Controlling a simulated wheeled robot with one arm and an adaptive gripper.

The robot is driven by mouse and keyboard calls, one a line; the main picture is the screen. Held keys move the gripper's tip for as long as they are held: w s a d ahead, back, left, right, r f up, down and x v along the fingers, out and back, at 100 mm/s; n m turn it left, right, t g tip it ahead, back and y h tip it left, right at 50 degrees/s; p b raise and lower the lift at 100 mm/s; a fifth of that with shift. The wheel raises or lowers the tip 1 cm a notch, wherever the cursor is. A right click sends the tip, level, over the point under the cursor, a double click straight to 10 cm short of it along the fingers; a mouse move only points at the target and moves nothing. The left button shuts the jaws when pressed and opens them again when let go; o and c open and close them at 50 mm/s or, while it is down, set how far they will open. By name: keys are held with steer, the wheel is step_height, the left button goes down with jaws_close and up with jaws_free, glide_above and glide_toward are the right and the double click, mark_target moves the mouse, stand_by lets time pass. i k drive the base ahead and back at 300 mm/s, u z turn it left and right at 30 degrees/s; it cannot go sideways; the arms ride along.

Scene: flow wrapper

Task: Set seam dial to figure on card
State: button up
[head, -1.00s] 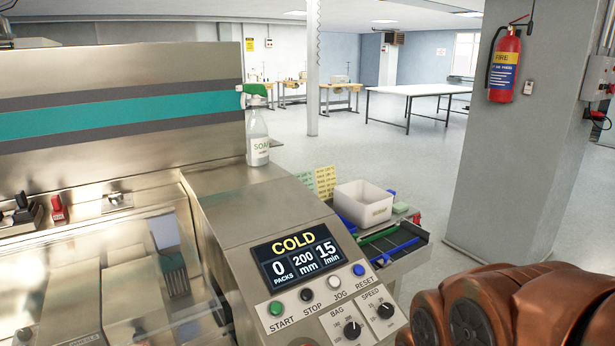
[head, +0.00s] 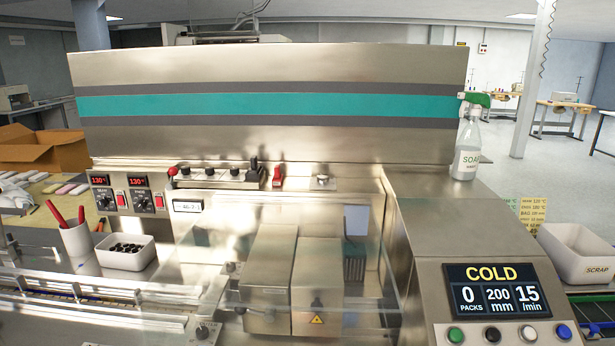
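Two small heat controllers stand left of the machine's clear cover, each with a red display that seems to read 130. The left one has a black dial (head: 105,201) that seems labelled SEAM; its pointer is too small to read. The right one has a similar black dial (head: 143,202). A yellow card (head: 533,212) stands at the right behind the display console. Its top line seems to start with SEAM and a figure near 120, too small to be sure. Part of the card is hidden. My gripper is not in view.
The display console (head: 505,290) shows COLD, 0 packs, 200 mm, 15 /min. A soap spray bottle (head: 467,150) stands on the machine. A pen cup (head: 78,243) and a white bin of black pieces (head: 126,254) sit in front of the controllers. A scrap bin (head: 580,254) is at right.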

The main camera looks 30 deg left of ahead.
mark_target(102, 202)
steer(key=u, duration=2.55)
steer(key=i, duration=0.35)
steer(key=u, duration=1.15)
steer(key=i, duration=1.9)
steer(key=z, duration=0.1)
